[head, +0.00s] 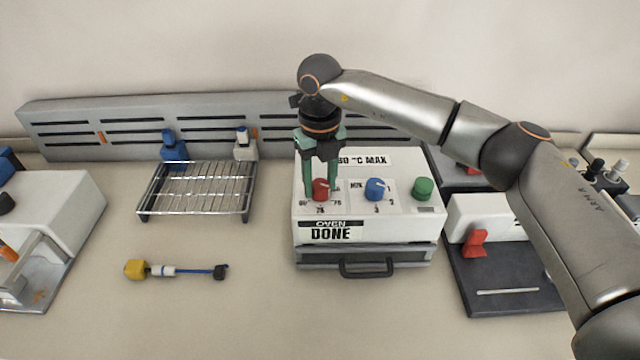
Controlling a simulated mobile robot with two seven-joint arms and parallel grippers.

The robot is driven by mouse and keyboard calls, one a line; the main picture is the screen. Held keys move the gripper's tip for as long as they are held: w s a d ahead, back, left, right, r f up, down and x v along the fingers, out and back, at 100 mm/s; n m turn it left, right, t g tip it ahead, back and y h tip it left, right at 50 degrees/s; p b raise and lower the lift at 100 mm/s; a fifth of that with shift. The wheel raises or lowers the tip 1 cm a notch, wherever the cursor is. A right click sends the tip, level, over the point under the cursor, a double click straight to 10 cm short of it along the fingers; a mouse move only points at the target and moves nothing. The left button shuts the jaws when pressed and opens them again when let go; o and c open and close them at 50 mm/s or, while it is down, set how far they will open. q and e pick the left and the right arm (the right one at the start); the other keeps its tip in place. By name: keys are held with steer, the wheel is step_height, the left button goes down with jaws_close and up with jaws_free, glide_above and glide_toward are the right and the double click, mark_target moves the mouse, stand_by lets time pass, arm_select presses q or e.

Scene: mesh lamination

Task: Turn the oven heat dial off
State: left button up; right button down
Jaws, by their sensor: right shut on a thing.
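The oven (400,228) is a white box with a dark front drawer and handle, standing right of centre in the head view. Its label reads "OVEN DONE". The red heat dial (320,189) is on the left of its sloped top panel, with printed marks around it. A blue dial (376,189) and a green button (423,189) sit to its right. My right gripper (321,188) points down from above, its green fingers shut on the red dial. The fingers hide part of the dial and its upper marks. My left gripper is not in view.
A wire rack (197,190) stands left of the oven. A yellow-ended tool with a blue shaft (190,270) lies on the bench. A white machine with a red lever (474,243) stands to the right.

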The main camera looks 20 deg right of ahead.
mark_target(320, 184)
steer(key=n+b, duration=0.1)
steer(key=n, duration=0.4)
steer(key=shift+n, duration=0.3)
steer(key=n+b, duration=0.1)
steer(key=n, duration=1)
steer(key=shift+r+n, duration=0.1)
steer(key=shift+n, duration=0.3)
steer(key=n, duration=0.6)
steer(key=shift+c, duration=1.9)
jaws_free()
step_height(320, 184, up, 12)
steer(key=shift+r+b, duration=0.2)
steer(key=shift+b, duration=0.15)
